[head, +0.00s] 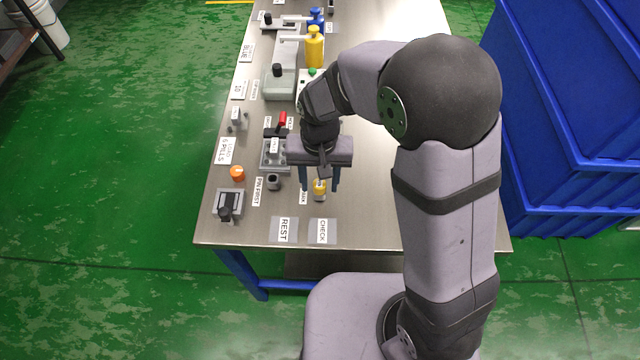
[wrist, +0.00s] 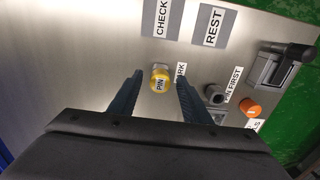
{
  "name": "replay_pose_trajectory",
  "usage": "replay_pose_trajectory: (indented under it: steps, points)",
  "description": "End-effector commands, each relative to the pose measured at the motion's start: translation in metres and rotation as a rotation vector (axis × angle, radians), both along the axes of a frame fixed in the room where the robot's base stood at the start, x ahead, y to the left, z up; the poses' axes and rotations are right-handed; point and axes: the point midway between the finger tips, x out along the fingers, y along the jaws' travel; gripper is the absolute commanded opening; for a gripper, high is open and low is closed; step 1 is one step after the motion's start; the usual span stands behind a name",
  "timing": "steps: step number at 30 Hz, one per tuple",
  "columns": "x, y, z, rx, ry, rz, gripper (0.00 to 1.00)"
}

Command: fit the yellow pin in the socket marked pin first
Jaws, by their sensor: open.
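An orange knob (head: 237,173) and a grey lever unit (head: 228,204) stand left of the socket. REST (head: 284,230) and CHECK (head: 322,231) plates lie near the front edge. Levers, a red-handled part and yellow (head: 314,47) and blue pumps stand farther back. The table's right side is clear.

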Motion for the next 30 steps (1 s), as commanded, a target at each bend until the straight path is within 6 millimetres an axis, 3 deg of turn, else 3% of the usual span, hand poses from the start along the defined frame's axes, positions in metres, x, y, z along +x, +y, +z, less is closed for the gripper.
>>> replay_pose_trajectory:
  steps: [6,12,30]
  points:
    - [0.0,0.0,0.0,0.0,0.0,0.0,0.44]
    - [0.0,0.0,0.0,0.0,0.0,0.0,0.0]
    - [0.0,0.0,0.012,0.0,-0.001,0.0,0.0]
